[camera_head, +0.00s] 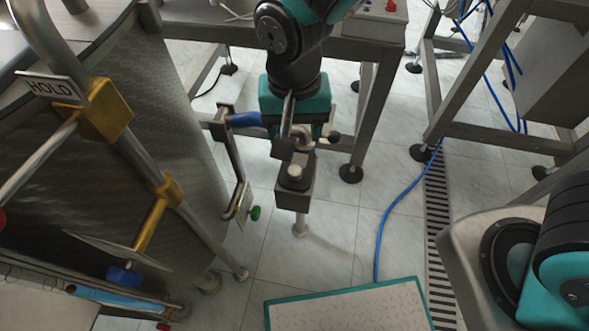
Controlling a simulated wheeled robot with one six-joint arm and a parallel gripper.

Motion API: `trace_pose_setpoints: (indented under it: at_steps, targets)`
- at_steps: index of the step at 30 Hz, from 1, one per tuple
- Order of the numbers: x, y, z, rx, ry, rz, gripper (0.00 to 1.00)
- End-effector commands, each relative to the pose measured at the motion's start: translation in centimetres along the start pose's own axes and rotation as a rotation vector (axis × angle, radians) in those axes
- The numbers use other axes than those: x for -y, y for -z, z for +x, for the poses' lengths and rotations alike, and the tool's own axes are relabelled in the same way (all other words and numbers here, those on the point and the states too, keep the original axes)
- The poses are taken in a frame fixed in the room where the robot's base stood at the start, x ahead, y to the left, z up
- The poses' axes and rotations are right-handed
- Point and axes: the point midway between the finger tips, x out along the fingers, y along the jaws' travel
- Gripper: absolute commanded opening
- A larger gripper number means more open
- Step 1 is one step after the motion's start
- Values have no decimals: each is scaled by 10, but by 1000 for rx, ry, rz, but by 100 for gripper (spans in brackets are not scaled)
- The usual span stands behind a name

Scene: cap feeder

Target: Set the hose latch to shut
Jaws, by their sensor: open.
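My gripper (295,140) hangs below my dark and teal wrist near the middle of the view, above the floor. It is open, and I see nothing held between its fingers. A blue handle (245,119) on a dark metal bracket (232,150) is just left of my gripper; I cannot tell if they touch. A green knob (255,212) sits at the bracket's lower end. I cannot tell for sure which part is the hose latch, or its setting. A dark block with a pale round top (295,173) stands just below my gripper on a post.
A large metal drum (160,130) fills the left, with brass-fitted pipes and a HOLD sign (50,86) before it. A steel table (300,42) stands behind my wrist. A blue hose (390,215) crosses the tiled floor beside a drain grate (437,220). Floor at centre right is mostly clear.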

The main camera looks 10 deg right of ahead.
Motion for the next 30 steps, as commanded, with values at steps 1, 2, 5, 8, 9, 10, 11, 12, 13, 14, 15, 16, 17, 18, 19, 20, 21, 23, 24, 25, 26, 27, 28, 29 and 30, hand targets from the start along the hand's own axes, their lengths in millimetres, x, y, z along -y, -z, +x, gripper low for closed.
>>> trace_pose_setpoints:
  at_steps: [1,2,5,8,9,10,11,12,13,14,15,16,17,18,19,20,21,23,24,25,26,27,28,29,30]
  targets:
    - [-1,-1,16,4,-4,0,58]
    - [-1,0,23,4,-3,0,58]
    - [-1,-1,46,4,-3,-1,58]
    - [-1,-1,68,4,-3,-1,58]
    - [-1,-1,77,4,-2,-1,58]
    - [-1,-1,82,4,-3,-1,58]
    - [-1,0,88,3,-2,-1,58]
    - [-1,-1,94,3,-2,-1,58]
    - [-1,-1,99,3,-1,-1,58]
    - [-1,0,103,2,-1,-1,58]
    - [0,0,108,2,-1,-1,58]
    - [0,0,111,2,0,-1,58]
    - [0,0,113,1,0,-1,58]
    - [0,0,116,1,0,-1,58]
    - [0,0,118,1,1,-1,58]
    - [0,0,119,1,1,-1,58]
    - [0,0,120,1,1,-1,58]
    - [0,0,121,0,1,-1,58]
    - [0,0,121,0,2,-1,58]
    - [0,0,121,0,2,-1,58]
    - [0,0,121,0,2,-1,58]
    - [0,0,121,0,2,-1,58]
    - [0,0,120,0,2,-1,58]
    - [0,0,120,0,2,-1,58]
    - [0,0,120,0,2,-1,54]
